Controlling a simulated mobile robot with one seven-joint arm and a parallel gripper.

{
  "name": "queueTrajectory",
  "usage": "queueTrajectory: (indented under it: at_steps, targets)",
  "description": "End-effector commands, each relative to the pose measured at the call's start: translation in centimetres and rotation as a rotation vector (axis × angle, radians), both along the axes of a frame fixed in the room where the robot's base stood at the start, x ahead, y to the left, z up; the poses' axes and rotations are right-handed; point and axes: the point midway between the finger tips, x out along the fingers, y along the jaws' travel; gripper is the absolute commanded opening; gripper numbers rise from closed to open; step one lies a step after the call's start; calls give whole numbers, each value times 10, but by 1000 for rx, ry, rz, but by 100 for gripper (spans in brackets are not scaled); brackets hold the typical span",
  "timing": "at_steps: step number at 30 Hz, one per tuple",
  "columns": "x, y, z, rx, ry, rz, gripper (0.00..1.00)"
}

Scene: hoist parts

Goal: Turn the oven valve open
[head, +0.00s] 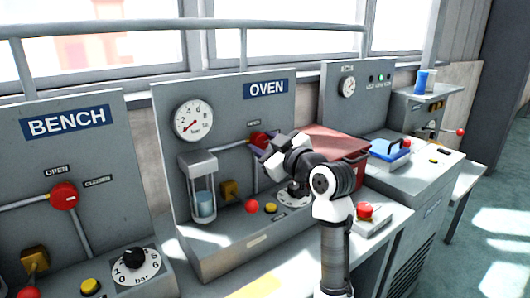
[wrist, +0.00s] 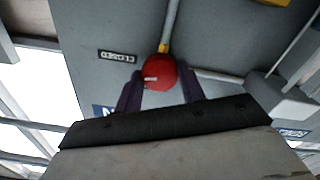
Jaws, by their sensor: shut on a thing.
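The oven valve is a round red knob (head: 257,138) on the grey panel under the blue OVEN sign (head: 268,88). It shows in the wrist view (wrist: 160,71) with a short white mark pointing to the picture's left. A small label (wrist: 117,56), upside down and apparently reading CLOSED, lies up and left of the knob. My gripper (head: 262,153) is at the knob, and its dark purple fingers (wrist: 160,88) are on either side of it, shut on it. In the head view the gripper hides part of the knob.
Close by are a gauge (head: 193,120), a glass cylinder (head: 203,190), a white dial (head: 294,198) and a red box (head: 335,143). A bench panel (head: 75,150) with its own red valve (head: 64,196) stands left. A red button box (head: 366,212) sits on the counter.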

Motion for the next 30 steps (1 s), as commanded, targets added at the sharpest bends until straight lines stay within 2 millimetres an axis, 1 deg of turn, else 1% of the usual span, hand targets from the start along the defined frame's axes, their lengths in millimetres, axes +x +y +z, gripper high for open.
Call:
queueTrajectory:
  at_steps: [1,30]
  targets:
    - [0,0,-6,-34,-26,0,16]
    - [-1,0,-4,-777,-563,1,16]
